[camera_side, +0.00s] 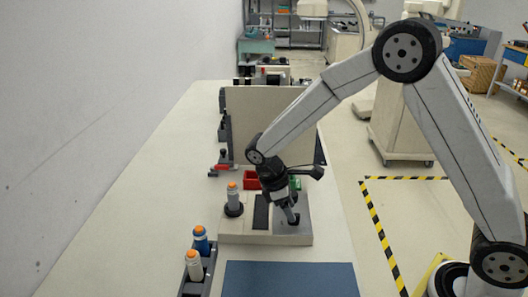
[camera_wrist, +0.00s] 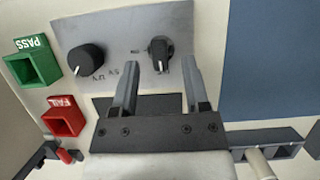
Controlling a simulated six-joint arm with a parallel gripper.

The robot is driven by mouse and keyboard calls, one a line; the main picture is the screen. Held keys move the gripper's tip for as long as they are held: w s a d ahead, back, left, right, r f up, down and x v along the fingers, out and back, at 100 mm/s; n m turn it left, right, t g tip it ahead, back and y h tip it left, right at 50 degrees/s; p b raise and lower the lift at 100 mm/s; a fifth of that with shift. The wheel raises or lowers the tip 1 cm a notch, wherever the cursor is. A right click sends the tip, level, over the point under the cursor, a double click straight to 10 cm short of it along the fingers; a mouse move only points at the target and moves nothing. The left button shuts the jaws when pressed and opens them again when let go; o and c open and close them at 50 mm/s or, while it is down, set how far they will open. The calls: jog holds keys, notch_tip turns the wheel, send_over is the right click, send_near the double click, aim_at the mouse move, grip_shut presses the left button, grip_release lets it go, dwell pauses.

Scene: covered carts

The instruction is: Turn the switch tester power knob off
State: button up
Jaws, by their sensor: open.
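The switch tester is a pale box (camera_side: 265,238) on the bench in the side view. The wrist view shows its grey panel (camera_wrist: 120,30) with two black knobs. One knob (camera_wrist: 160,50) has a raised grip bar and lies between and just beyond my fingertips. The other, round knob (camera_wrist: 85,60) sits to the left, outside my fingers.
A green PASS bin (camera_wrist: 35,65) and a red FAIL bin (camera_wrist: 65,118) stand beside the panel. An orange-topped bottle (camera_side: 233,195) stands at the tester's left; blue (camera_side: 201,241) and white (camera_side: 194,266) bottles are nearer. A blue mat (camera_side: 290,279) lies clear in front.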

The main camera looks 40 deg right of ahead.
jog(key=shift+v, duration=2.7)
jog(key=shift+s+d, duration=0.1)
jog(key=s+d+m+t+y, duration=0.1)
jog(key=s+d+m+t, duration=0.1)
jog(key=s, duration=0.4)
jog(key=s+d+f+m+t+y, duration=0.1)
jog(key=s+d+m+t+y, duration=0.1)
jog(key=s+m, duration=0.5)
jog(key=shift+t, duration=0.9)
jog(key=shift+f, duration=0.15)
